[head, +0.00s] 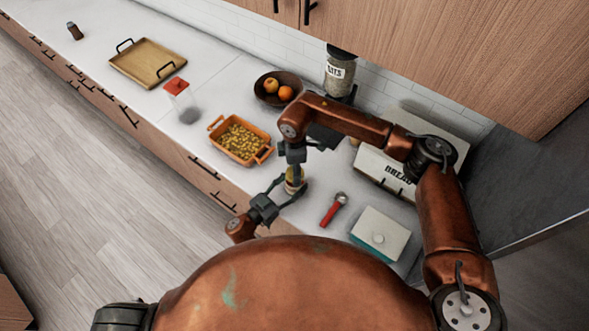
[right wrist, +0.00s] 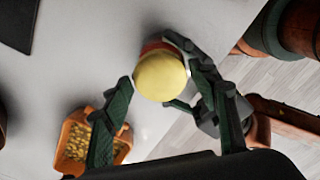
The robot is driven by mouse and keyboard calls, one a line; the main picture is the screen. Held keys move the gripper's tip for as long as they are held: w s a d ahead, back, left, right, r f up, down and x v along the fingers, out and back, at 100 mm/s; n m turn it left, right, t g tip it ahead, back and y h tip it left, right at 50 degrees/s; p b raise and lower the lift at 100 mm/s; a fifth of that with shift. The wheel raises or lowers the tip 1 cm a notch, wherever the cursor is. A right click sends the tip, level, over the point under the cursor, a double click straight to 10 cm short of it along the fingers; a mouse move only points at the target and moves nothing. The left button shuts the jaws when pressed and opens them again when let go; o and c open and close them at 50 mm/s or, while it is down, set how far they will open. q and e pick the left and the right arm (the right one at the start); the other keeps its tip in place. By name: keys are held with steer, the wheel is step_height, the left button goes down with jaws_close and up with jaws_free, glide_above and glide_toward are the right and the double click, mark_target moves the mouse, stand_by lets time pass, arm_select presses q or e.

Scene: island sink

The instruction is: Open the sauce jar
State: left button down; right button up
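The sauce jar (head: 294,184) stands near the counter's front edge and is partly hidden by both grippers. In the right wrist view its round yellow lid (right wrist: 160,77) faces the camera, with a little of the red jar body showing behind it. My left gripper (head: 288,190) reaches in from the front left, its fingers on either side of the jar's body, seemingly closed on it. My right gripper (head: 293,164) points down from above the jar. Its fingers are spread wide in the right wrist view (right wrist: 168,80), with the lid between them and gaps beside it.
An orange dish of yellow food (head: 240,142) is close on the left. A red-handled tool (head: 333,209) and a teal-and-white box (head: 380,234) lie to the right. A bread box (head: 385,178), fruit bowl (head: 278,89), red-topped container (head: 182,101) and tray (head: 147,63) stand farther off.

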steer(key=c, duration=1)
steer(key=shift+o, duration=0.2)
steer(key=n, duration=0.7)
steer(key=shift+n, duration=0.3)
steer(key=n, duration=0.5)
steer(key=shift+n, duration=0.4)
steer(key=n, duration=0.3)
steer(key=shift+w+r+n, duration=0.1)
steer(key=shift+n, duration=0.3)
steer(key=n, duration=2.3)
steer(key=shift+n, duration=0.4)
steer(key=n, duration=0.5)
steer(key=shift+r+n, duration=0.1)
steer(key=shift+n, duration=0.3)
steer(key=n, duration=0.7)
